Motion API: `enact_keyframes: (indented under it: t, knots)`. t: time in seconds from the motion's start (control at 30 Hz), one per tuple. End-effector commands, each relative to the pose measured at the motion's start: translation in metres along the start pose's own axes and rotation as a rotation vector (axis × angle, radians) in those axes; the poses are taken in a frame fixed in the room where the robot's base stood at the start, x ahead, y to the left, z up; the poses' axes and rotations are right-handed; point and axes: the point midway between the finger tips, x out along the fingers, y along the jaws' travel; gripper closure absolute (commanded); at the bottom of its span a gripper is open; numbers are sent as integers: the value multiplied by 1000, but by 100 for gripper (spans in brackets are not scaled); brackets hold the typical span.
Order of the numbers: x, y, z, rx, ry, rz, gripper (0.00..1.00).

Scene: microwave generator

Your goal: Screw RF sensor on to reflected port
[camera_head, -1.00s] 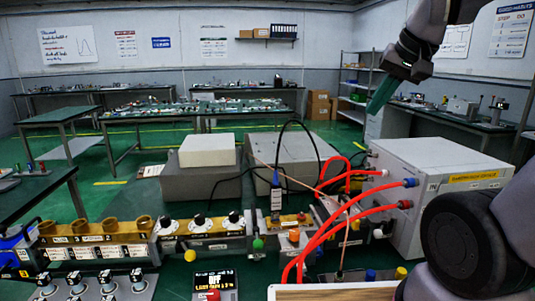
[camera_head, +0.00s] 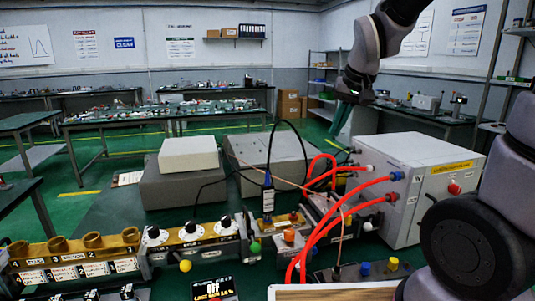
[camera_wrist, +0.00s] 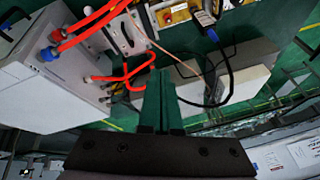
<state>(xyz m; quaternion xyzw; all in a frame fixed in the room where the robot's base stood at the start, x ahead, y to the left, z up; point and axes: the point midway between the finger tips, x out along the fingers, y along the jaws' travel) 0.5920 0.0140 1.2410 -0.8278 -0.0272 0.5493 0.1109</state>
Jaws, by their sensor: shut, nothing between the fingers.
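The RF sensor seems to be the slim dark stick with a pale label and blue top (camera_head: 268,194). It stands upright on the waveguide line (camera_head: 218,232), with a black cable looping from its top. It also shows at the top of the wrist view (camera_wrist: 206,20). Which fitting is the reflected port, I cannot tell. My gripper (camera_head: 337,132), with green fingers pointing down, is high behind the white box, well away from the sensor. In the wrist view its fingers (camera_wrist: 161,85) are together and empty.
A white box (camera_head: 430,195) with thick red hoses (camera_head: 345,205) stands right of the line. Grey and white boxes (camera_head: 188,155) stand behind the line. Several brass cups and black-and-white dials line the left. Cables cross the space between the sensor and my gripper.

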Motion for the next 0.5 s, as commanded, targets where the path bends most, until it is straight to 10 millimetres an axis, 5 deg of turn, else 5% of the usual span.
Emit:
enact_keyframes:
  t: [0.5]
  knots:
    - [145,-70,18,-232,-120,57,100]
